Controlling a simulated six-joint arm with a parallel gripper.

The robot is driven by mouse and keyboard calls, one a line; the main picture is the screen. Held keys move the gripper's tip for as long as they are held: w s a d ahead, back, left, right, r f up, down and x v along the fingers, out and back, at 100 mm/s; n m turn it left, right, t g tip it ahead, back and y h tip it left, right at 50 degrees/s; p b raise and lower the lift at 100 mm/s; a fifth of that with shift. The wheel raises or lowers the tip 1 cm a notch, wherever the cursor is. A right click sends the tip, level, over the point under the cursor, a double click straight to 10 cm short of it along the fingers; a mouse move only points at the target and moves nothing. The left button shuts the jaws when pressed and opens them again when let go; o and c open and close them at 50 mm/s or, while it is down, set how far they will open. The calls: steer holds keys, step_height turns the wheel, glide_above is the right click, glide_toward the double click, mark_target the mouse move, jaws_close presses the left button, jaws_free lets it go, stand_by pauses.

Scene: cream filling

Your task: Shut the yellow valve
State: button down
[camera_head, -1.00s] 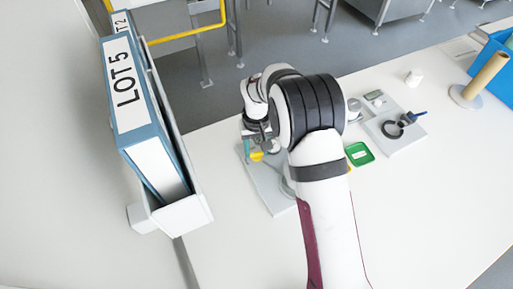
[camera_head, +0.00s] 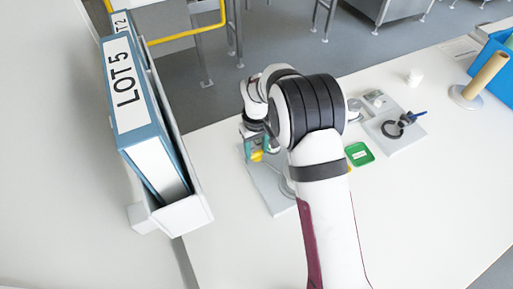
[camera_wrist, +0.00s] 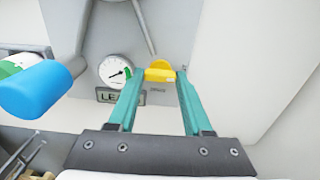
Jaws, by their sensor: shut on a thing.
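The yellow valve (camera_wrist: 160,72) shows in the wrist view as a small yellow handle between the tips of my gripper (camera_wrist: 158,82). The two teal fingers are shut on it, one at each side. In the head view the yellow valve (camera_head: 257,156) shows at the left end of the grey plate, next to the teal fingers of my gripper (camera_head: 256,145). My arm hides much of the fixture around the valve there.
A round gauge (camera_wrist: 115,71) and a label starting "LE" sit left of the valve. A blue cylinder (camera_wrist: 38,90) is further left. A binder rack (camera_head: 185,213) stands left; a green tray (camera_head: 359,153) lies right of my arm. The front table is clear.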

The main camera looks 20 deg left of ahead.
mark_target(257, 152)
steer(key=shift+w, duration=0.1)
steer(key=shift+c, duration=1.6)
jaws_free()
steer(key=shift+r, duration=0.1)
step_height(257, 152, up, 16)
steer(key=shift+f, duration=0.2)
